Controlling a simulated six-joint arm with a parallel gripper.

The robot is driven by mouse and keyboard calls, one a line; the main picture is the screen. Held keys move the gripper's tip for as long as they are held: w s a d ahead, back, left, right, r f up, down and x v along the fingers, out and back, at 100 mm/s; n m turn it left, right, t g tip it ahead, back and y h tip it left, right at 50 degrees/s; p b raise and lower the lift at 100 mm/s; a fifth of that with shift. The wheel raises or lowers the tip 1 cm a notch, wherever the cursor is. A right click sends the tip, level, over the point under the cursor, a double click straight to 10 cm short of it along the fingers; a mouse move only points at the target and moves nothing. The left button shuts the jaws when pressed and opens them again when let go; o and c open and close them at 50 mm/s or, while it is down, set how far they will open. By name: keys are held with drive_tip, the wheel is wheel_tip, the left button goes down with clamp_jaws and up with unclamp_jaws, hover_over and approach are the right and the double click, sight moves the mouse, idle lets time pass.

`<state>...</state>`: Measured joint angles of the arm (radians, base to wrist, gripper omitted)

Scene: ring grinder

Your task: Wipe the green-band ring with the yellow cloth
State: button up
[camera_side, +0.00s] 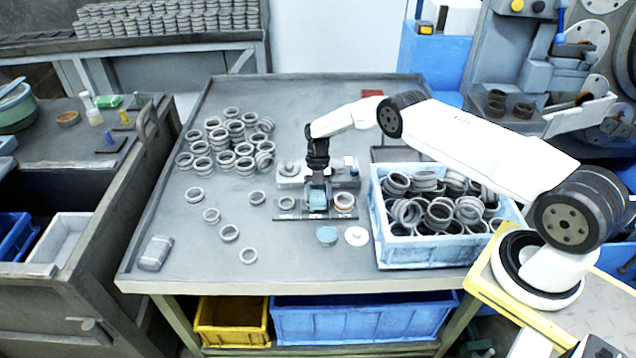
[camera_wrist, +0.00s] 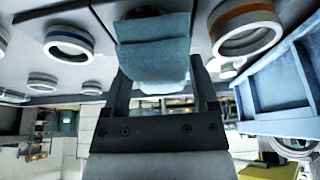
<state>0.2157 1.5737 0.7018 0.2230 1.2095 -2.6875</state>
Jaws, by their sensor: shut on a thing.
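My gripper (camera_side: 318,188) points down over the dark fixture plate (camera_side: 300,216) in the middle of the table. It is shut on a folded teal cloth (camera_wrist: 155,50), which also shows in the side view (camera_side: 318,200). I see no yellow cloth. An orange-band ring (camera_side: 344,200) sits on the plate right of the cloth; it shows in the wrist view (camera_wrist: 245,30). Another ring (camera_side: 287,203) sits on the plate to the left; its band colour is unclear there. The wrist view shows a blue-band ring (camera_wrist: 68,42) at left. No green band is clear; what lies under the cloth is hidden.
A blue crate (camera_side: 425,254) full of rings stands right of the plate. Many grey rings (camera_side: 220,150) lie piled at left, with several loose ones nearer the front. A teal round piece (camera_side: 327,235) and a white disc (camera_side: 356,236) lie before the plate.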

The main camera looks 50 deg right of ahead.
drive_tip(key=shift+w+a+f, duration=0.1)
drive_tip(key=shift+w+a, duration=0.75)
drive_tip(key=shift+a, duration=0.1)
drive_tip(key=shift+d, duration=0.15)
drive_tip(key=shift+s+d, duration=0.25)
drive_tip(key=shift+s, duration=0.05)
drive_tip(key=shift+s+d, duration=0.8)
drive_tip(key=shift+s, duration=0.05)
drive_tip(key=shift+w+a, duration=1.1)
drive_tip(key=shift+a, duration=0.1)
drive_tip(key=shift+d, duration=0.35)
drive_tip(key=shift+s+d, duration=0.9)
drive_tip(key=shift+s, duration=0.25)
drive_tip(key=shift+w+a, duration=0.95)
drive_tip(key=shift+w, duration=0.1)
drive_tip(key=shift+w+a, duration=0.15)
drive_tip(key=shift+a, duration=0.15)
drive_tip(key=shift+s+d, duration=1.1)
drive_tip(key=shift+d+r, duration=0.15)
drive_tip(key=shift+r, duration=0.05)
drive_tip(key=shift+s+r, duration=0.1)
drive_tip(key=shift+r, duration=3.8)
